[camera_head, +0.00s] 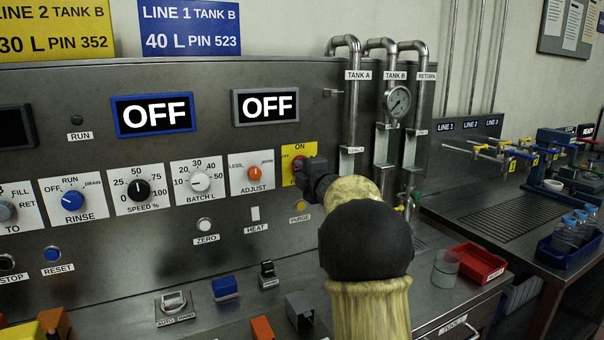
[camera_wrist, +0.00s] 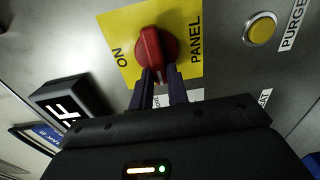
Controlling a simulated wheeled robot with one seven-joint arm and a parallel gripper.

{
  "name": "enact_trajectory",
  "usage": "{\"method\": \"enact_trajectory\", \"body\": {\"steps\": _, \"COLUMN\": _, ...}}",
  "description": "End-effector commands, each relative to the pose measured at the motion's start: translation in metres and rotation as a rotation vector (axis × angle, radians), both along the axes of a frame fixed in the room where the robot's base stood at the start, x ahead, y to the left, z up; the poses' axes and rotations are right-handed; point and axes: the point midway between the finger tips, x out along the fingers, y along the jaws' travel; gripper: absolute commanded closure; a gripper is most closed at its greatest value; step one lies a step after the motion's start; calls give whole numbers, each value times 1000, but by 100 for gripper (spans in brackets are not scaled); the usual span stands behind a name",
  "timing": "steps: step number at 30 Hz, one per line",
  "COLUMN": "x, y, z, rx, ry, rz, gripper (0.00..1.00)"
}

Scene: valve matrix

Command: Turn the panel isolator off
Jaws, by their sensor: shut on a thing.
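The panel isolator is a red rotary knob (camera_wrist: 152,45) on a yellow plate (camera_wrist: 190,22) marked ON and PANEL in the wrist view. In the head view the yellow plate (camera_head: 300,147) is on the steel panel, right of the ADJUST dial, with ON at its top. A bit of the red knob (camera_head: 298,163) shows there beside my gripper (camera_head: 303,172). In the wrist view my gripper (camera_wrist: 158,76) is shut on the lower part of the knob. The fingers hide that part. My gripper and arm cover the plate's lower part in the head view.
Two displays (camera_head: 153,114) (camera_head: 265,106) read OFF. The yellow PURGE button (camera_head: 302,207) sits just below the isolator, and the ADJUST dial (camera_head: 254,173) is to its left. Vertical pipes (camera_head: 348,120) stand close on its right. A red tray (camera_head: 478,262) lies on the bench.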

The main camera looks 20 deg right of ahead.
Motion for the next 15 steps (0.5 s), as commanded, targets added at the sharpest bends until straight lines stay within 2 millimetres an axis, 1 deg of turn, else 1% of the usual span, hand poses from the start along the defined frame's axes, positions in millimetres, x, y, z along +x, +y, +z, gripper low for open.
{"method": "enact_trajectory", "body": {"steps": 6, "x": 0, "y": 0, "z": -2, "rx": -2, "ry": 4, "rz": 1, "gripper": 100}}
{"method": "enact_trajectory", "body": {"steps": 7, "x": 0, "y": 0, "z": -2, "rx": -2, "ry": 4, "rz": 1, "gripper": 78}}
{"method": "enact_trajectory", "body": {"steps": 8, "x": 0, "y": 0, "z": -2, "rx": -2, "ry": 4, "rz": 1, "gripper": 72}}
{"method": "enact_trajectory", "body": {"steps": 9, "x": 0, "y": 0, "z": -2, "rx": -2, "ry": 4, "rz": 1, "gripper": 64}}
{"method": "enact_trajectory", "body": {"steps": 10, "x": 0, "y": 0, "z": -2, "rx": -1, "ry": 3, "rz": 1, "gripper": 62}}
{"method": "enact_trajectory", "body": {"steps": 15, "x": 0, "y": 0, "z": -1, "rx": -1, "ry": 2, "rz": 1, "gripper": 62}}
